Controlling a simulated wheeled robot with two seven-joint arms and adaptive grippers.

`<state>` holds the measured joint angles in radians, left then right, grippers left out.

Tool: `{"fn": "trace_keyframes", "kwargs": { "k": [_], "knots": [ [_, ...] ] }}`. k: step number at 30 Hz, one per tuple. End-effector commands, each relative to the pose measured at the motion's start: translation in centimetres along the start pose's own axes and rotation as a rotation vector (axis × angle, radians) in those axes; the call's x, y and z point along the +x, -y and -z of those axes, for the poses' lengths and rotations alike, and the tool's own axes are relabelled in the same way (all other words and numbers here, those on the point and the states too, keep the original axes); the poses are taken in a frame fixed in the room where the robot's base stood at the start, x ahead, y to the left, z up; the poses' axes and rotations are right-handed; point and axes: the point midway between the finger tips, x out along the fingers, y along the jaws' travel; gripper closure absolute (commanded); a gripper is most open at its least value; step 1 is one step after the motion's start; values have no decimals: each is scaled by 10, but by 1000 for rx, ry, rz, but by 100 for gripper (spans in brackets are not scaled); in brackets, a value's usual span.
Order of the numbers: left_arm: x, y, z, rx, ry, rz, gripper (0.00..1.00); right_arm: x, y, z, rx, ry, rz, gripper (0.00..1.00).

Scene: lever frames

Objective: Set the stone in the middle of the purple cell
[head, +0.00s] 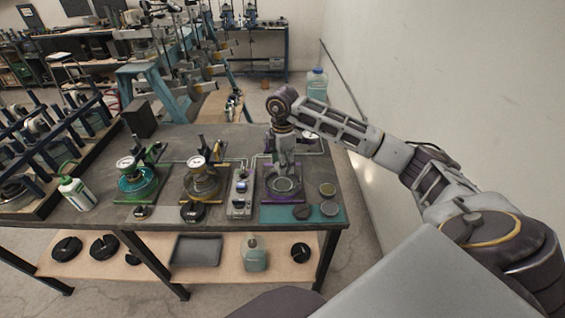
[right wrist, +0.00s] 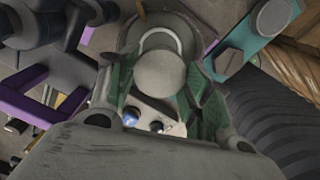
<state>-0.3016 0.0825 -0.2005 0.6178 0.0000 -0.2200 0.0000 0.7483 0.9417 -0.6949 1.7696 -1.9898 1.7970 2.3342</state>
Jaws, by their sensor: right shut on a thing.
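My right gripper (head: 283,158) points down over the purple cell (head: 284,184) at the right of the bench. In the right wrist view, its green-padded fingers (right wrist: 162,88) are shut on a pale grey round piece, seemingly the stone (right wrist: 160,72). The cell's dark round body (right wrist: 150,30) shows behind the stone, with purple frame parts (right wrist: 92,26) around it. The gap between stone and cell floor cannot be judged. The gripper hides part of the cell in the head view. My left gripper is not in view.
A grey device (head: 240,194), a yellow cell (head: 201,184) and a green cell (head: 137,183) stand to the left. A white bottle (head: 76,192) stands near the bench's left end.

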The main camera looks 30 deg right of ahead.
Motion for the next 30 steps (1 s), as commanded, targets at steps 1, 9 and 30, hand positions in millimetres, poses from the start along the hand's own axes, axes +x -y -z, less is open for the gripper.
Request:
{"fn": "trace_keyframes", "kwargs": {
  "k": [1, 9, 30],
  "knots": [
    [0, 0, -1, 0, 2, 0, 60, 0, 0, 0, 0, 0, 0, 75],
    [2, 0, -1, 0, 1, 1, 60, 3, 0, 0, 0, 0, 0, 75],
    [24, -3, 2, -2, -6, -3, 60, 35, 0, 0, 0, 0, -1, 75]
  ]
}}
